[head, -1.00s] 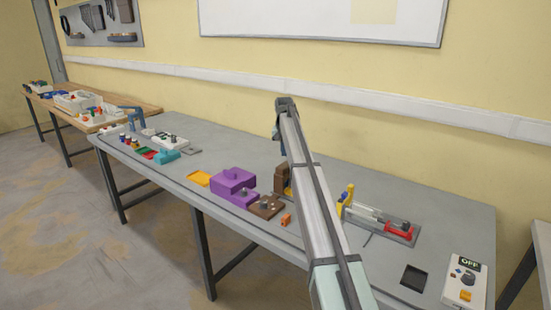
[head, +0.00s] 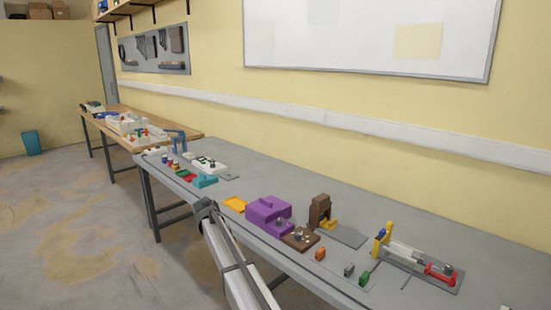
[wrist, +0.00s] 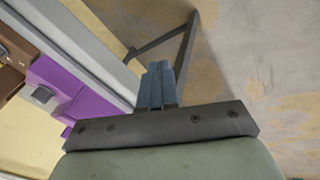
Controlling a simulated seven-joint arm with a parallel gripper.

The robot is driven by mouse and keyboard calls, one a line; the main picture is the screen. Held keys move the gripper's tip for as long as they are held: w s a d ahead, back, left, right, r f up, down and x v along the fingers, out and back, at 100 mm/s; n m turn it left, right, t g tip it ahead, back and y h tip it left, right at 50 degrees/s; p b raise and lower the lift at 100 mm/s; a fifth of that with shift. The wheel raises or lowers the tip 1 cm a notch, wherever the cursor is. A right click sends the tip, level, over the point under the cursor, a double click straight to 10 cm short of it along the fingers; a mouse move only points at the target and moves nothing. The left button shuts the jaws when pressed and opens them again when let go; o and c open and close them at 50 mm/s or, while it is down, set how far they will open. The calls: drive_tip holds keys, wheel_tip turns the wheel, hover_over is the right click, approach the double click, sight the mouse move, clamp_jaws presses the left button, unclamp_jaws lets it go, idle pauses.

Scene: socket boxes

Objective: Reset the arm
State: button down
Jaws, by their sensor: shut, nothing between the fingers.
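My arm comes in from the bottom of the head view, in front of the table's near edge. The end of the arm shows near the purple box (head: 268,213), to its lower left, but its fingers are too small to make out there. In the wrist view my gripper (wrist: 157,85) has its two blue-grey fingers together, with nothing between them. The fingers are over the floor beside the table edge. The purple box also shows at the left of the wrist view (wrist: 85,108).
The grey table (head: 300,190) holds a brown block with a knob (head: 300,239), a brown upright holder (head: 319,210), a yellow and red fixture (head: 420,262) and a teal block (head: 205,181). A wooden table (head: 160,133) stands beyond.

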drive_tip(key=s+d+f+g, duration=0.2)
drive_tip(key=s+d+f, duration=0.65)
drive_tip(key=f, duration=0.25)
drive_tip(key=s+d+f+g, duration=0.1)
drive_tip(key=s+d+f, duration=0.6)
drive_tip(key=s+f, duration=0.3)
drive_tip(key=s+d+f+g, duration=0.2)
drive_tip(key=s+d+f, duration=0.6)
drive_tip(key=f, duration=0.4)
drive_tip(key=s+d+f+m+g, duration=0.1)
drive_tip(key=s+d+f, duration=0.2)
drive_tip(key=s, duration=0.3)
drive_tip(key=s+d+f+m+g+y, duration=0.1)
drive_tip(key=s+d+f, duration=0.15)
drive_tip(key=s, duration=0.45)
drive_tip(key=s+d+f+g, duration=0.1)
drive_tip(key=s+d+f, duration=0.25)
drive_tip(key=s, duration=0.25)
drive_tip(key=s+d+m+g+y, duration=0.1)
drive_tip(key=s+d, duration=0.1)
drive_tip(key=s, duration=0.7)
drive_tip(key=s+d+m+g, duration=0.1)
drive_tip(key=s+d, duration=0.1)
drive_tip(key=s, duration=0.7)
drive_tip(key=shift+s+y, duration=0.4)
